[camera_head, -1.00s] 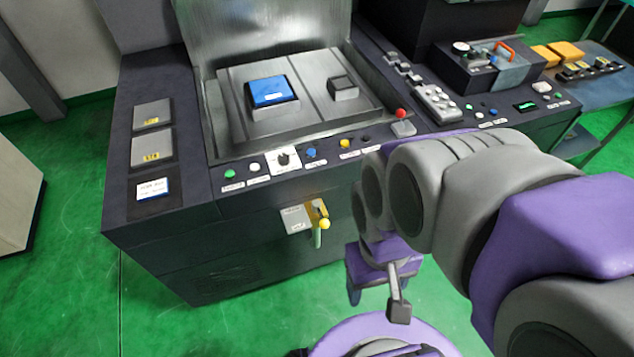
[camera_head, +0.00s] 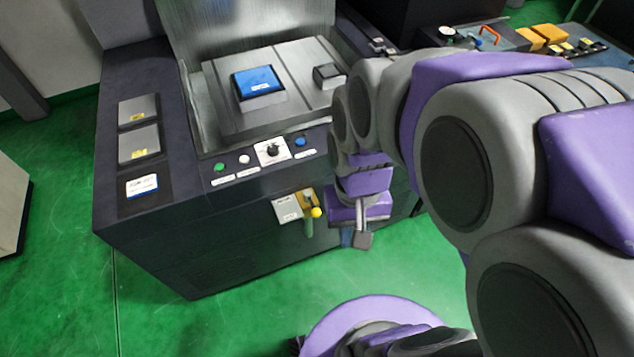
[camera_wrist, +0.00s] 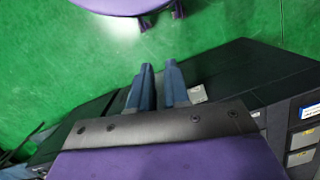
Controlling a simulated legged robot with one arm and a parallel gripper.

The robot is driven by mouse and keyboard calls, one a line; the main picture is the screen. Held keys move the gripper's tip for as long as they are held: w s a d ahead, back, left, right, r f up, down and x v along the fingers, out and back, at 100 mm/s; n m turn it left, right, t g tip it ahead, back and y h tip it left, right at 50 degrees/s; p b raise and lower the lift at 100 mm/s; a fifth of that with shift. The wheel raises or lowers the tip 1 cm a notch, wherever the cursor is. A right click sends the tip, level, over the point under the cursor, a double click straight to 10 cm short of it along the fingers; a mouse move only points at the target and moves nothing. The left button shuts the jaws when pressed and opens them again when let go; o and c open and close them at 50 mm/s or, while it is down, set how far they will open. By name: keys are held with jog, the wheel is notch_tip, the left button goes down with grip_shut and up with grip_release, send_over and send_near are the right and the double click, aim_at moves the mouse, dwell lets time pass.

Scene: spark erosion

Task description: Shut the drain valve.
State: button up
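The drain valve (camera_head: 309,225) is on the dark front face of the machine. It has a yellow ball-tipped lever, a brassy body and a green part hanging below, beside a pale label plate (camera_head: 288,209). My gripper (camera_head: 347,237) is just right of the valve in the head view, apart from it, and partly hidden by my wrist. In the wrist view, the two blue fingers of my gripper (camera_wrist: 159,70) stand apart with nothing between them. The label plate (camera_wrist: 197,94) shows beside the right finger; the lever is not visible there.
The machine's dark cabinet (camera_head: 160,240) rises behind the valve. Its top edge carries buttons and a white-backed knob (camera_head: 272,151). A blue block (camera_head: 258,82) lies in the metal basin above.

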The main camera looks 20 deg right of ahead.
jog(key=shift+m, duration=0.9)
jog(key=w, duration=0.2)
jog(key=w+f, duration=0.1)
jog(key=w, duration=0.5)
jog(key=shift+w+d+f+p, duration=0.25)
jog(key=shift+f+p, duration=0.05)
grip_shut()
jog(key=w+d+f+m+p, duration=0.1)
jog(key=w+d+f+m, duration=0.2)
jog(key=w+f, duration=0.8)
jog(key=w+d+f+m+y+p, duration=0.1)
jog(key=w+d+f+m, duration=0.3)
jog(key=w+f, duration=0.7)
jog(key=shift+w+d+m+t+p, duration=0.3)
jog(key=shift+w+m+p, duration=0.1)
jog(key=shift+w, duration=0.3)
jog(key=shift+a+f, duration=0.1)
jog(key=b, duration=0.1)
send_near(312, 204)
jog(key=d+f, duration=0.4)
jog(key=d, duration=0.1)
jog(key=shift+s+a+f, duration=0.6)
jog(key=shift+a+f, duration=0.05)
jog(key=shift+a, duration=0.15)
jog(key=shift+s+a+f, duration=0.6)
jog(key=shift+a+f, duration=0.05)
jog(key=shift+a, duration=0.15)
jog(key=shift+a+r+y, duration=0.1)
jog(key=shift+y, duration=0.2)
